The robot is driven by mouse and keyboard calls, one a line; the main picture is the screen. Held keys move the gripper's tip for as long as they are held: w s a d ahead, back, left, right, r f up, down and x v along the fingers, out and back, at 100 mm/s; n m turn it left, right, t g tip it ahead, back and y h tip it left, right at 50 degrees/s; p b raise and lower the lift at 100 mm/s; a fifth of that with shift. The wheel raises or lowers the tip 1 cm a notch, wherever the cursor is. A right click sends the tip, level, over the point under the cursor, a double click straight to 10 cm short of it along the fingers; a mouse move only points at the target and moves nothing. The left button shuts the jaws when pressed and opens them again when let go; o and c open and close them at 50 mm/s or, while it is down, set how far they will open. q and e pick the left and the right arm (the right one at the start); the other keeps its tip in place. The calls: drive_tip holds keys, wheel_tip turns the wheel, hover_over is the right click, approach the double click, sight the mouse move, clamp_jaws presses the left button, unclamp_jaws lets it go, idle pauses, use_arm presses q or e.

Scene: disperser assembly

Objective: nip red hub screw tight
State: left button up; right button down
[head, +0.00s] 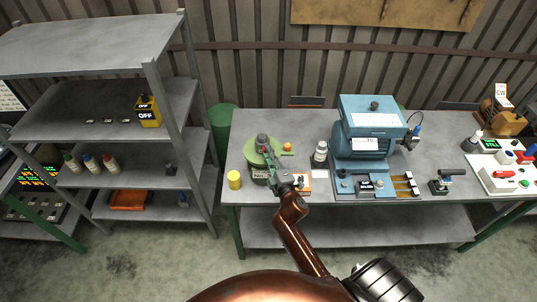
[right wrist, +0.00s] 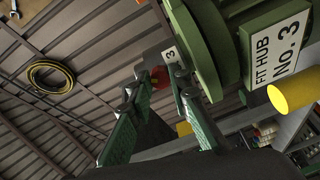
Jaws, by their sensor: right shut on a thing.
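The green hub stand (head: 259,163) is on the left part of the workbench. A sign reading "FIT HUB NO. 3" (right wrist: 277,48) shows on it in the right wrist view. A grey hub marked 3 (right wrist: 168,56) sits at the stand, seen as a dark grey top (head: 263,140) in the head view. The red hub screw (right wrist: 160,77) is at the hub's side, between my right fingertips. My right gripper (head: 269,156), also in the right wrist view (right wrist: 153,76), is shut on the red screw. The fingers partly hide it. My left gripper is not in view.
A yellow cylinder (head: 234,180) stands left of the stand and an orange knob (head: 287,147) right of it. A white bottle (head: 320,153) and the blue machine (head: 365,140) stand further right. A grey shelf rack (head: 187,130) is at the left.

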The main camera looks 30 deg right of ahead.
drive_tip(key=c, duration=1.8)
unclamp_jaws()
drive_tip(key=s+a, duration=0.2)
drive_tip(key=s, duration=0.9)
drive_tip(key=shift+s+a, duration=0.25)
drive_tip(key=shift+s, duration=0.1)
drive_tip(key=shift+d, duration=0.1)
